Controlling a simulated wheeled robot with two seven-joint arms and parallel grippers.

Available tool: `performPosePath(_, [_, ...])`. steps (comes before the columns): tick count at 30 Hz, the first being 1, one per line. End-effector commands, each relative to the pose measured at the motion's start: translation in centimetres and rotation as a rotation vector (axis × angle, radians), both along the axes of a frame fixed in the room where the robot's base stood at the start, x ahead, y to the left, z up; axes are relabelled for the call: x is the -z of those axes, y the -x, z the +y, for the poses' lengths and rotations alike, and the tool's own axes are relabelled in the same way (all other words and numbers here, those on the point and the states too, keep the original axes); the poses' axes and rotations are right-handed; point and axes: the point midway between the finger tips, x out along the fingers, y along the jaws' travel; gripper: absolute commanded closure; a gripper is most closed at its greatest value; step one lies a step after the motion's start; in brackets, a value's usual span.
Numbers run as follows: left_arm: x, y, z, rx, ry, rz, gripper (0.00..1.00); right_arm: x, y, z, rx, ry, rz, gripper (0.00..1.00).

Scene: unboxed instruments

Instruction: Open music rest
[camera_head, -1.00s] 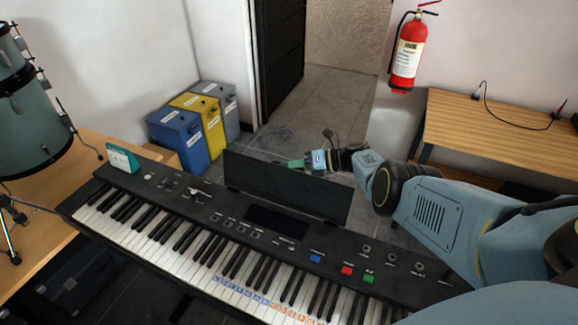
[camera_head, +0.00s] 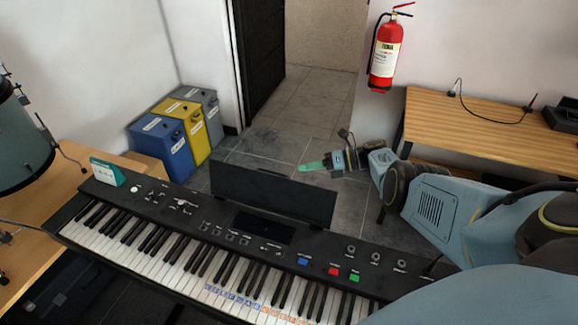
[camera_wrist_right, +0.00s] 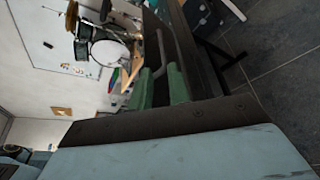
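The black keyboard (camera_head: 160,204) spans the front of the head view. Its music rest, a flat black panel (camera_head: 270,194), stands raised along the keyboard's back edge. My right gripper (camera_head: 312,165) is behind the rest, towards its right half, with the green fingers pointing left. In the head view a strip of floor shows between fingers and panel. Nothing is visibly held. My left gripper is out of view.
Blue, yellow and grey bins (camera_head: 180,130) stand behind the keyboard's left end. Drums are at the left edge. Open tiled floor (camera_head: 300,115) lies behind the rest.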

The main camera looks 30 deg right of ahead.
Motion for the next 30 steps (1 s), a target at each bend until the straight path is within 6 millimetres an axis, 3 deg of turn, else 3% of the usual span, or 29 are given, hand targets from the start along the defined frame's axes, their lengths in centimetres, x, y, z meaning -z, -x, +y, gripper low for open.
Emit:
performPosePath(3, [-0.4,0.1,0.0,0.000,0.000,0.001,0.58,-0.5,1.1,-1.5,0.002,0.001,0.001,0.82])
performPosePath(11, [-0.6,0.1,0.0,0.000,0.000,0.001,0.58,-0.9,2.0,-2.6,0.000,0.000,0.000,0.82])
performPosePath(26, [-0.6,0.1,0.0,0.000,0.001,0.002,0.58,-0.9,1.9,-2.5,0.000,0.001,0.000,0.82])
performPosePath(30, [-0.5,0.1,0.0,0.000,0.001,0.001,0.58,-0.5,0.5,-2.6,0.021,0.086,-0.022,0.82])
